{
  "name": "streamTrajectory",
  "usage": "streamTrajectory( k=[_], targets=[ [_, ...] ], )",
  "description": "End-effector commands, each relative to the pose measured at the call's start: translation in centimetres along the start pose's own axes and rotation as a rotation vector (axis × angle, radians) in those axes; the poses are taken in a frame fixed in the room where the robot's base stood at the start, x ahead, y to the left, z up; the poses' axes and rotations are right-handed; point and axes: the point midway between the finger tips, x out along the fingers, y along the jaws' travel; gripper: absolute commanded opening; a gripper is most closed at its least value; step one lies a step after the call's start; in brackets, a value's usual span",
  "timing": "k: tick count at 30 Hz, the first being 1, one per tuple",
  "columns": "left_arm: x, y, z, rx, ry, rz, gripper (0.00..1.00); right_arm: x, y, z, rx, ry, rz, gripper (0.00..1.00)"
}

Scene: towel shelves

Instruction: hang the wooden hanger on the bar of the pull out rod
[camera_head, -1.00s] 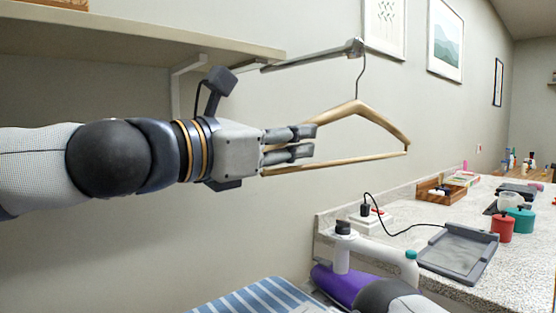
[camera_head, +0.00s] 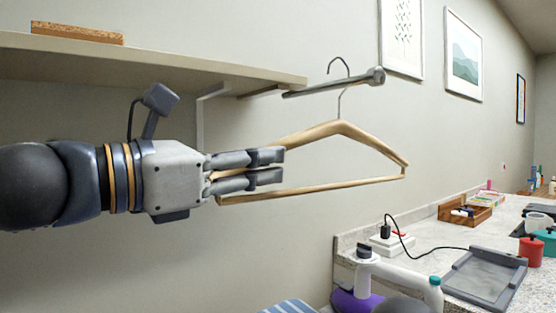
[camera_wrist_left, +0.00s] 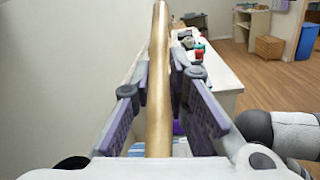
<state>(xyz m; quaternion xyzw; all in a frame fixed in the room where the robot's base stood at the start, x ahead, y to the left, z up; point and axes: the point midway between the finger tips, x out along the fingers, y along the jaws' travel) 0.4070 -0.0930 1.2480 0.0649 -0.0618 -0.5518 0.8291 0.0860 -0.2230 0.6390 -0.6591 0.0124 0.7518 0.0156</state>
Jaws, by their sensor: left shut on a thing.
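The wooden hanger (camera_head: 345,128) has a pale wood frame and a thin metal hook. My left gripper (camera_head: 283,168) is shut on its left end, and the hanger is held roughly level. In the left wrist view the wooden hanger (camera_wrist_left: 159,90) runs between the fingers of my left gripper (camera_wrist_left: 158,75). The metal pull out rod (camera_head: 335,84) sticks out under the shelf with a round knob at its end. The hook's curl shows above the rod and its stem below; the rod hides the part between. I cannot tell if hook and rod touch. My right gripper is not in view.
The shelf (camera_head: 150,62) with its bracket (camera_head: 199,120) is above my left arm. A speckled counter (camera_head: 425,238) at the lower right holds a grey tray (camera_head: 485,275), a wooden box (camera_head: 465,212) and a red pot (camera_head: 531,250). Framed pictures hang on the wall.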

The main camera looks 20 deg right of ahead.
Motion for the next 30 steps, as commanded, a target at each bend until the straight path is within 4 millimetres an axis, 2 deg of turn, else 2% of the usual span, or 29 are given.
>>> streamTrajectory(
  k=[3,6,12,25,26,27,28,30],
  targets=[
    [-1.3,0.0,0.3,0.005,-0.002,0.002,0.0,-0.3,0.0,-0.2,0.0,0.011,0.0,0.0],
    [-1.2,0.0,-1.4,-0.007,0.002,-0.002,0.0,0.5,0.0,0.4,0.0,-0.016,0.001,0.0],
    [-1.2,-0.3,-3.1,-0.007,0.002,-0.001,0.0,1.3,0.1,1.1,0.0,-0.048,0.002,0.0],
    [-1.3,-0.5,-3.3,0.001,-0.001,0.001,0.0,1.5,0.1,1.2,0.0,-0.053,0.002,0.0],
    [-1.3,-0.5,-3.3,0.001,-0.001,0.001,0.19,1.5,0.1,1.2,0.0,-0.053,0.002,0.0],
    [-1.3,-0.5,-3.2,0.002,-0.001,0.001,0.28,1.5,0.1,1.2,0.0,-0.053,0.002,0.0],
    [-1.3,-0.5,-3.2,0.002,-0.001,0.001,0.35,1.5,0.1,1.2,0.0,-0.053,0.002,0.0],
    [-1.3,-0.5,-3.2,0.001,-0.001,0.001,0.38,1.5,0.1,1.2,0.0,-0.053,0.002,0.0]
  ],
)
